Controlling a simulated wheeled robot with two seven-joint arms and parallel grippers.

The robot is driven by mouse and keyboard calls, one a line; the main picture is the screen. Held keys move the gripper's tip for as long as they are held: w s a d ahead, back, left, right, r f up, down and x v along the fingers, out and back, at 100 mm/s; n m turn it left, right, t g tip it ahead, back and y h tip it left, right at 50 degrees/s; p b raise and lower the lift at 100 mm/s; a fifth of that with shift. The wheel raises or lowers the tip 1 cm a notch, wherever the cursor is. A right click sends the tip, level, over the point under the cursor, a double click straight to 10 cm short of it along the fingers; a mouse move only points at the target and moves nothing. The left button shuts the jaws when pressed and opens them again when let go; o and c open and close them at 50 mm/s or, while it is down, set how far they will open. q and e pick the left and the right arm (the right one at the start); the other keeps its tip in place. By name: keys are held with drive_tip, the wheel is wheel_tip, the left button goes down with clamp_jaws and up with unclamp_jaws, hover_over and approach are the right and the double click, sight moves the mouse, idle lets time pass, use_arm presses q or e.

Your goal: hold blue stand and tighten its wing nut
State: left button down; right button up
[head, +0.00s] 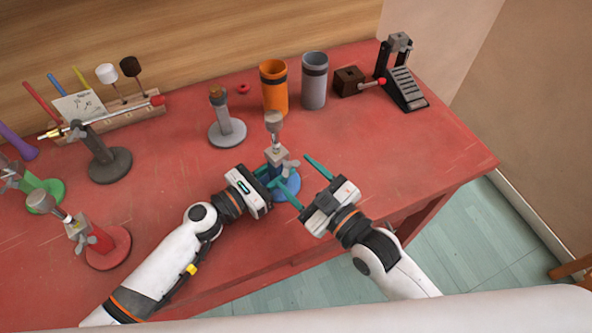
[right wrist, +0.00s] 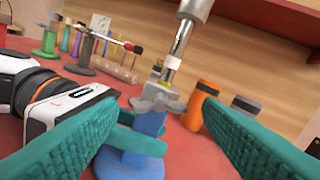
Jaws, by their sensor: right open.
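The blue stand (head: 291,186) stands upright near the table's front edge, with a grey clamp block and a mallet-like piece (head: 274,122) on top. Its grey wing nut (head: 291,167) faces the right side; it also shows in the right wrist view (right wrist: 158,104). My left gripper (head: 268,176) has its teal fingers on both sides of the blue post (right wrist: 149,124), below the clamp, and appears closed on it. My right gripper (head: 293,172) is open and empty, its fingertips spread on either side of the wing nut, with no clear contact.
A red stand (head: 108,247) and a green stand (head: 48,190) are at the left. A grey stand (head: 228,130), an orange cup (head: 274,90) and a grey cup (head: 314,85) stand behind. A pedal (head: 405,85) is at the back right. The table's right part is clear.

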drive_tip(key=shift+x, duration=0.8)
drive_tip(key=shift+c, duration=0.6)
drive_tip(key=c, duration=0.9)
drive_tip(key=m, duration=0.3)
drive_tip(key=shift+m, duration=0.4)
drive_tip(key=o, duration=1)
drive_tip(key=shift+s, duration=0.1)
